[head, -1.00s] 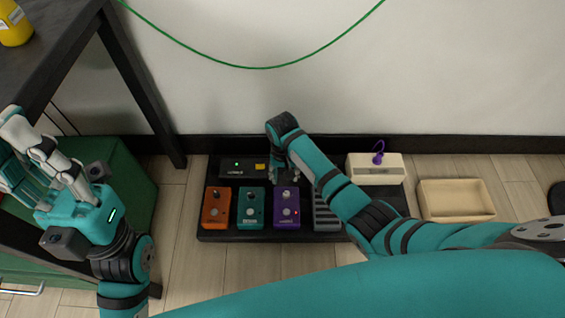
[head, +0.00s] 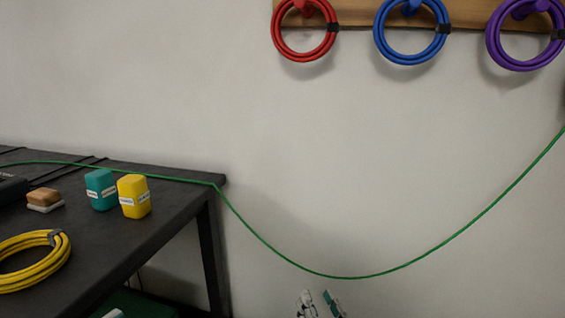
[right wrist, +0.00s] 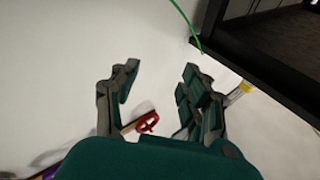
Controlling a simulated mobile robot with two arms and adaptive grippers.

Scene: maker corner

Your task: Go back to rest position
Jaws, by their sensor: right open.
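My right gripper (head: 320,303) shows only by its fingertips at the bottom edge of the head view, in front of the pale wall below the green cable. In the right wrist view the same gripper (right wrist: 158,82) has its fingers spread apart, with nothing between them but the wall behind. A small pale tip at the lower left of the head view, under the table, may be part of my left gripper (head: 113,313). Too little of it shows to tell its state.
A dark table (head: 160,232) stands at left with a yellow cable coil (head: 30,262), teal box (head: 101,190) and yellow box (head: 134,196). A green cable (head: 345,277) sags along the wall. Red (head: 303,58), blue (head: 411,60) and purple (head: 520,67) coils hang at upper right.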

